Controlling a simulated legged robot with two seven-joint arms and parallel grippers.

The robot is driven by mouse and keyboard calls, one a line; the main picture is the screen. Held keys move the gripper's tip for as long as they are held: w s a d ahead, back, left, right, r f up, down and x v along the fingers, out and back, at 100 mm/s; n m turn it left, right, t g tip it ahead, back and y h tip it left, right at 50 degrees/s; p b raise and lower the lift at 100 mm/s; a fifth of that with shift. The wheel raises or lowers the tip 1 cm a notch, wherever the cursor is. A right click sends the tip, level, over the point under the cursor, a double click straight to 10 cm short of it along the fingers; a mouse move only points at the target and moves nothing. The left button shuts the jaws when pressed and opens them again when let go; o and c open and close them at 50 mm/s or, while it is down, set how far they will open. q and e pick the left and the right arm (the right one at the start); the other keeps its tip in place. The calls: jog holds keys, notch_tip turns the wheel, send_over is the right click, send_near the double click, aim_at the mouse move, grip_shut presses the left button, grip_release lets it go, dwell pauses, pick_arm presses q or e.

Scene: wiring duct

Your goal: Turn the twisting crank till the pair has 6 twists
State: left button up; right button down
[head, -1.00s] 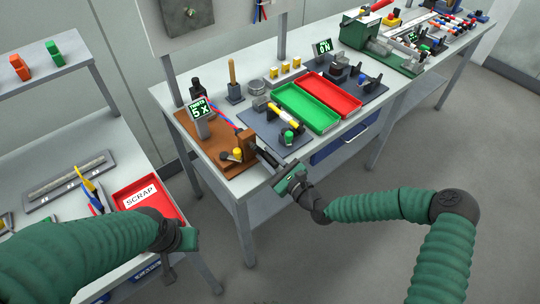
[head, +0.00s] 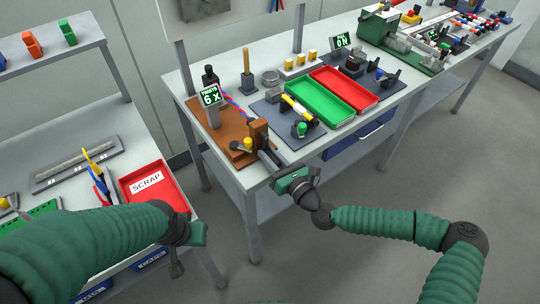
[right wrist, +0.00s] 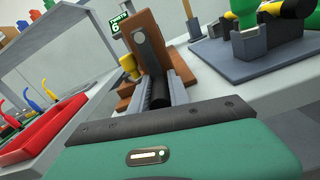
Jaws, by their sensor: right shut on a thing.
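The twisting crank (head: 259,133) is on a brown wooden block at the right end of the twisting jig (head: 236,155). In the right wrist view its dark arm (right wrist: 149,48) slants on the block face, with a black handle (right wrist: 159,90) toward me. My right gripper (head: 277,172) is shut on that handle; it also shows in the right wrist view (right wrist: 158,98). The red and blue wire pair (head: 238,107) runs behind the block, partly hidden.
A red scrap tray (head: 153,188) lies on the left table. Green (head: 317,104) and red (head: 344,88) trays and a dark fixture plate (head: 285,125) are right of the jig. Open floor lies in front of the bench.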

jog(key=shift+d+f, duration=0.15)
jog(key=shift+f, duration=0.05)
jog(key=c, duration=1.3)
grip_release()
jog(key=shift+w, duration=0.1)
jog(key=b+v, duration=0.1)
jog(key=v, duration=1.6)
